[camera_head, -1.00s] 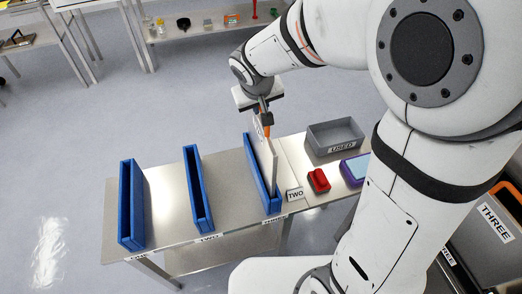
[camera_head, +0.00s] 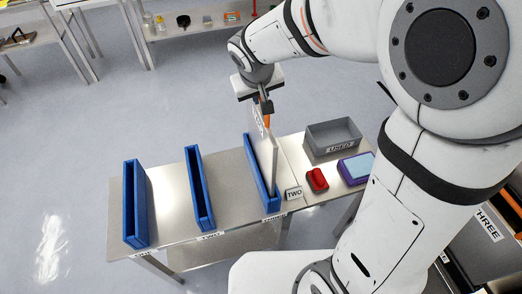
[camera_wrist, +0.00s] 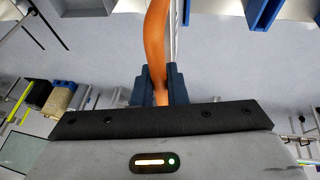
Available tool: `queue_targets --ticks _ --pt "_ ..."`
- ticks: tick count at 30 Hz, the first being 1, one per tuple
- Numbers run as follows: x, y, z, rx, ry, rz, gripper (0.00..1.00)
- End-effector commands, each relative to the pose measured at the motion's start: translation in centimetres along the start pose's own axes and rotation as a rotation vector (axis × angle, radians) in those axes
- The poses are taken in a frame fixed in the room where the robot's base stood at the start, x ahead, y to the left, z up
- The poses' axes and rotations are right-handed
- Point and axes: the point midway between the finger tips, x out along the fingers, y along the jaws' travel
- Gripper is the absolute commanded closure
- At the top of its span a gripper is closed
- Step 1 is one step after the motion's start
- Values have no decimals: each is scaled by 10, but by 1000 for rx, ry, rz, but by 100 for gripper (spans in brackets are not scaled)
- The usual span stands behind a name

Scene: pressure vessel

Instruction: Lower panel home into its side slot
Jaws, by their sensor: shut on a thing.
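The panel (camera_head: 267,153) is a thin, pale upright plate with an orange handle (camera_head: 267,121) at its top. It stands over the right-hand blue slot holder (camera_head: 271,203), the one with the THREE label at its front. Its lower edge is hidden by the holder wall, so I cannot tell how deep it sits. My gripper (camera_head: 266,108) is above the holder, shut on the handle. The wrist view shows the orange handle (camera_wrist: 156,40) between my dark fingers.
Two more narrow blue holders, the left (camera_head: 135,205) and middle (camera_head: 200,190), stand on the steel table (camera_head: 168,195) and look empty. To the right are a grey USED bin (camera_head: 333,137), a red object (camera_head: 317,180), a purple box (camera_head: 356,168) and a TWO sign (camera_head: 293,193).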

Motion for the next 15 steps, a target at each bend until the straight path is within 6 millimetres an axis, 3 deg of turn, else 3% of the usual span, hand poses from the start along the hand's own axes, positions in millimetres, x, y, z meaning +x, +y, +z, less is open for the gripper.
queue_targets --ticks 15 --pt "-25 5 -11 1 3 0 100"
